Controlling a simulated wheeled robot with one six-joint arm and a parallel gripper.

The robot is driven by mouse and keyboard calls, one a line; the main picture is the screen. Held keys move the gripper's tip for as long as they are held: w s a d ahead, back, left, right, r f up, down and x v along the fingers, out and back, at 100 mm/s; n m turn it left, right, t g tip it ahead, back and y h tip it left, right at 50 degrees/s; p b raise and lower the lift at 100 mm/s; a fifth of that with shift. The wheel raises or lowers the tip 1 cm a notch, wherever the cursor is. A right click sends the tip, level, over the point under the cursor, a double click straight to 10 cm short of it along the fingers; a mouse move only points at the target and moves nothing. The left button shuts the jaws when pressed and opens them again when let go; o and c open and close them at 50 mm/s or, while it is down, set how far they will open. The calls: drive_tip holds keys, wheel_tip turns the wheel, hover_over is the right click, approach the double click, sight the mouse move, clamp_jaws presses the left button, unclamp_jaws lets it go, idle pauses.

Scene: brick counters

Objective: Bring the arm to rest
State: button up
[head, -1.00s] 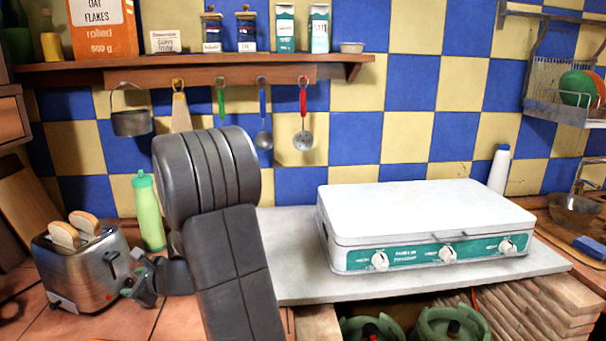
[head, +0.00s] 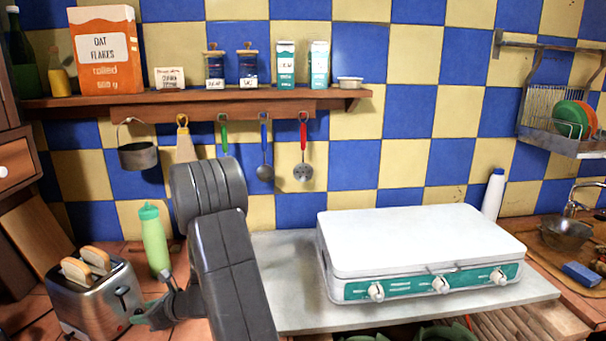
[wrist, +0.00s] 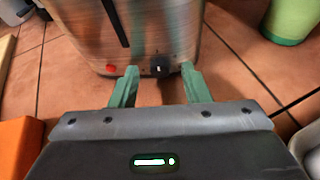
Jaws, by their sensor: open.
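My arm rises in front of the counter in the head view, its grey links hiding part of the wall and counter. My gripper (head: 146,316) is low at the left, beside the toaster's right end. In the wrist view its two green fingers (wrist: 155,88) stand apart with nothing between them. The metal toaster (head: 92,298) holds two slices of bread. Its lever side, with a dark knob and a red button, is just ahead of the fingertips in the wrist view (wrist: 135,35). I cannot tell whether the fingers touch it.
A green bottle (head: 154,240) stands behind my gripper. A white camping stove (head: 420,240) sits on a grey slab to the right. Utensils and a pot (head: 138,156) hang under the shelf (head: 200,103). A sink with a bowl (head: 566,232) is at the far right.

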drive_tip(key=shift+w+r+m+g+y+p, duration=0.1)
drive_tip(key=shift+m+g+y+p, duration=0.4)
drive_tip(key=shift+p, duration=1.5)
drive_tip(key=shift+m+g+p, duration=0.3)
drive_tip(key=shift+m+p, duration=0.2)
drive_tip(key=shift+p, duration=0.1)
drive_tip(key=shift+f, duration=0.2)
drive_tip(key=shift+d, duration=0.1)
